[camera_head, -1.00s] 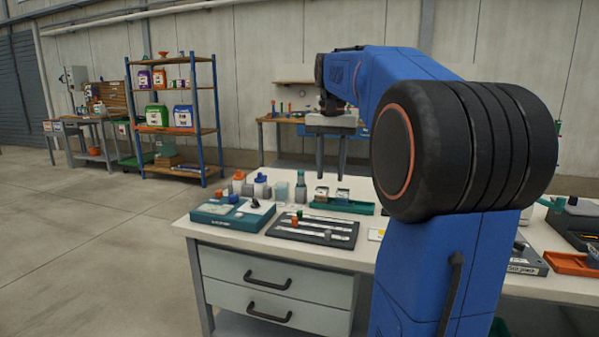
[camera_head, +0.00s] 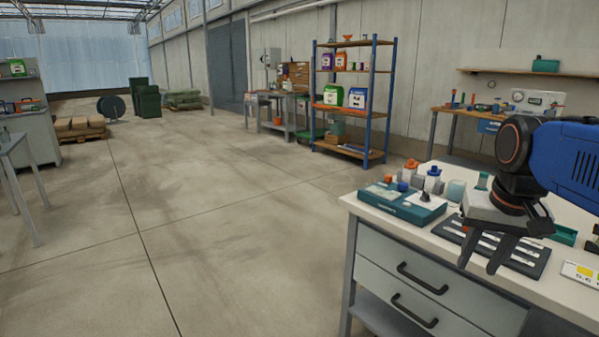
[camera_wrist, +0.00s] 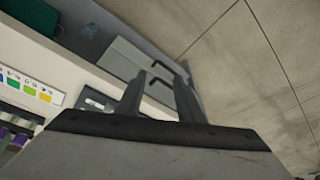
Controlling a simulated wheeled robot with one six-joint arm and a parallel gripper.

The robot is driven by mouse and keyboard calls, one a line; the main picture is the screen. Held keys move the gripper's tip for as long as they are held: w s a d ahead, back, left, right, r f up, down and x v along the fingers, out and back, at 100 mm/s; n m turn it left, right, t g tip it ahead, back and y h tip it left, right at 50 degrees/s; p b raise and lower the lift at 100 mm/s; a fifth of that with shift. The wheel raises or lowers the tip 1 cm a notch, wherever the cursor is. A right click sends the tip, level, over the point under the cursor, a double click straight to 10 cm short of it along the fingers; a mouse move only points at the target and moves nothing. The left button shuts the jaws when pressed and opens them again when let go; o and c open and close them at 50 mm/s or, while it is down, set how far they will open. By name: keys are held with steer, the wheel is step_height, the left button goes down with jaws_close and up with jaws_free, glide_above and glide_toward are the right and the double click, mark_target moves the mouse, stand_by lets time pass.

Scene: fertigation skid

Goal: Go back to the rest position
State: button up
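My gripper (camera_head: 479,268) hangs at the right of the head view, pointing down over the front edge of the workbench (camera_head: 392,224). Its two dark fingers are apart with nothing between them. In the wrist view the fingers of my gripper (camera_wrist: 160,78) are also spread and empty, with the bench's grey drawers beyond them. My blue arm reaches in from the right edge.
A teal case (camera_head: 402,205) and a dark tray with pale strips (camera_head: 524,262) lie on the bench near my gripper. Shelving (camera_head: 375,95) and another bench stand along the wall. The floor (camera_head: 200,240) at left is wide and clear.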

steer(key=s+a+f+n+t, duration=0.2)
steer(key=s+a+f+n, duration=0.2)
steer(key=s+f, duration=0.5)
step_height(320, 180, down, 4)
steer(key=shift+a+r+y, duration=0.2)
steer(key=shift+a+y, duration=0.1)
steer(key=shift+a, duration=0.8)
steer(key=shift+s, duration=0.1)
stand_by(1.3)
